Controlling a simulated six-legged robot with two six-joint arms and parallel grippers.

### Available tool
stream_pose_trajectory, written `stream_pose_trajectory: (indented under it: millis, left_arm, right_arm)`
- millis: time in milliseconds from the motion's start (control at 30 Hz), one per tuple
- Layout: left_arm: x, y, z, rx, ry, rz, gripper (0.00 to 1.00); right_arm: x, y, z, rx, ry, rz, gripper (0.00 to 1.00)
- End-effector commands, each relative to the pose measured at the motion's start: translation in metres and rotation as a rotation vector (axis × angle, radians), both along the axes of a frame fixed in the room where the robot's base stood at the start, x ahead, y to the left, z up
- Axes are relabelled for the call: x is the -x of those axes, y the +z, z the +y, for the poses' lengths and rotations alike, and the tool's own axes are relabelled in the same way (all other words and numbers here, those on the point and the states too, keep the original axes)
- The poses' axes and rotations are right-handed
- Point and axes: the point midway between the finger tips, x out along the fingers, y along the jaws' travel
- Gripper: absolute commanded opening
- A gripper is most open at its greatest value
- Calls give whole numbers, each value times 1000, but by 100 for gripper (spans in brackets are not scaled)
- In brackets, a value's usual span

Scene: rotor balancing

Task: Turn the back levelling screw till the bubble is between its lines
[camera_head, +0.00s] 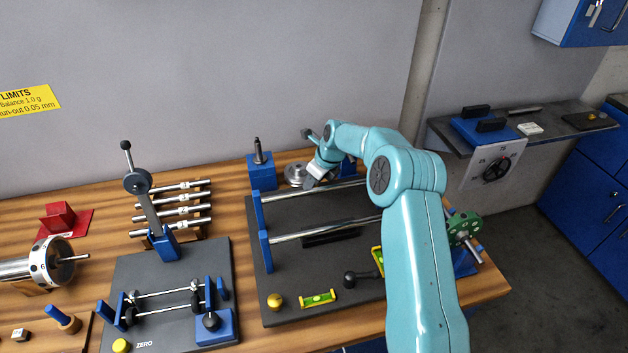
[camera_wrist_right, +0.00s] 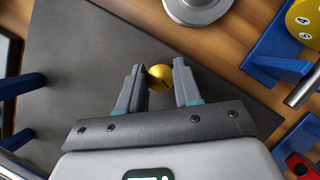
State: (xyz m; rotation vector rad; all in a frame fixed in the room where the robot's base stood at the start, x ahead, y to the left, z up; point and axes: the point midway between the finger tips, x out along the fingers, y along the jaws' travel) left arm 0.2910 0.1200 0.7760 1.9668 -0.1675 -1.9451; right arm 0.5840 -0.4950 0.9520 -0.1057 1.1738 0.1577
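A brass levelling screw knob (camera_wrist_right: 161,76) sits on the dark plate between and just beyond my right gripper's fingertips in the right wrist view. My right gripper (camera_wrist_right: 158,78) is open around it; contact with the knob is not clear. In the head view my right gripper (camera_head: 311,182) is at the back of the stand's dark base plate (camera_head: 290,237) and hides that knob. A yellow-green bubble level (camera_head: 318,299) lies near the plate's front edge. A second level (camera_head: 378,260) is partly hidden by my right arm. I cannot read either bubble surely. My left gripper is out of view.
Another brass knob (camera_head: 275,301) is at the plate's front left. Steel rods (camera_head: 325,229) cross the plate on blue supports. A round metal weight (camera_head: 295,173) stands behind the plate, close to my gripper. A smaller balancing stand (camera_head: 170,295) is at left.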

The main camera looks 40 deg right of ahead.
Motion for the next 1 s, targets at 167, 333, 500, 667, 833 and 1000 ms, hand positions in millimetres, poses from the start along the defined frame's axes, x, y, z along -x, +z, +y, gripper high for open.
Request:
stream_pose_trajectory:
  millis: [167, 333, 500, 667, 833, 1000]
  left_arm:
    - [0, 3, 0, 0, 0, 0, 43]
    - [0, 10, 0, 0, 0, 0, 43]
    - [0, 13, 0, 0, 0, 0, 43]
    - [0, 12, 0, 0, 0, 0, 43]
    - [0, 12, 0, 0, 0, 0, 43]
    - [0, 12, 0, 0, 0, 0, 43]
  right_arm:
    - [1, 1, -2, 0, 63, 4, 3]
    - [1, 3, -2, 0, 225, 4, 3]
    - [1, 2, -3, 1, 311, 2, 3]
    - [1, 2, -3, 1, 315, 2, 3]
    - [1, 2, -3, 2, 313, 2, 53]
    - [1, 1, -2, 1, 314, 2, 59]
